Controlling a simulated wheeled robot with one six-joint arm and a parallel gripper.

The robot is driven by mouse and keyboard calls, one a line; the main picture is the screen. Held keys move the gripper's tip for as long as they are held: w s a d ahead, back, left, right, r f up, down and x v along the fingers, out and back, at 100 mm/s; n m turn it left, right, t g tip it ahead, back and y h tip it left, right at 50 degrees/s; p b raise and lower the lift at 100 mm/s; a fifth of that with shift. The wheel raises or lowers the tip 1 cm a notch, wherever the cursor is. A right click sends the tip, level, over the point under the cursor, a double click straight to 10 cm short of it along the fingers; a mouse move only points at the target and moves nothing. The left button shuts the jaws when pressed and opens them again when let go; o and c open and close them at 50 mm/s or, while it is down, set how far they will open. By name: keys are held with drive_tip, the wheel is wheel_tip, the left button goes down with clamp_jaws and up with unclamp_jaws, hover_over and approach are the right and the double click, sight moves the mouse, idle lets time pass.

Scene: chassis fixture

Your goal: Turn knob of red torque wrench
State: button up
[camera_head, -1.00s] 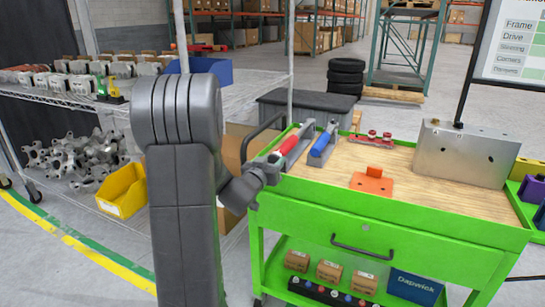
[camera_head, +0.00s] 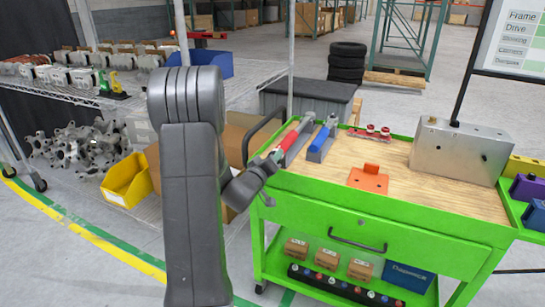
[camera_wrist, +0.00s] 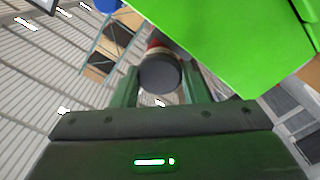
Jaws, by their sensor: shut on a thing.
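The red torque wrench (camera_head: 287,141) lies in a grey holder at the left end of the green cart's wooden top. Its knob end points toward my arm. My gripper (camera_head: 272,162) is at that end, at the cart's left edge. In the wrist view the dark round knob end (camera_wrist: 158,78) sits between my two fingers (camera_wrist: 160,88), with a bit of red behind it. My gripper is shut on the knob. The finger contact itself is partly hidden in the head view.
A blue wrench (camera_head: 321,139) stands in its holder just right of the red one. An orange bracket (camera_head: 368,180), red-knobbed parts (camera_head: 371,132) and a metal box (camera_head: 459,150) are on the cart top. The cart's black push handle (camera_head: 262,130) rises close behind my gripper.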

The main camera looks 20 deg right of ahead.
idle(0.4)
drive_tip(key=o, duration=1)
drive_tip(key=shift+c, duration=0.2)
drive_tip(key=shift+a, duration=0.1)
drive_tip(key=v, duration=1.3)
drive_tip(key=shift+s+a, duration=0.2)
drive_tip(key=shift+s, duration=0.1)
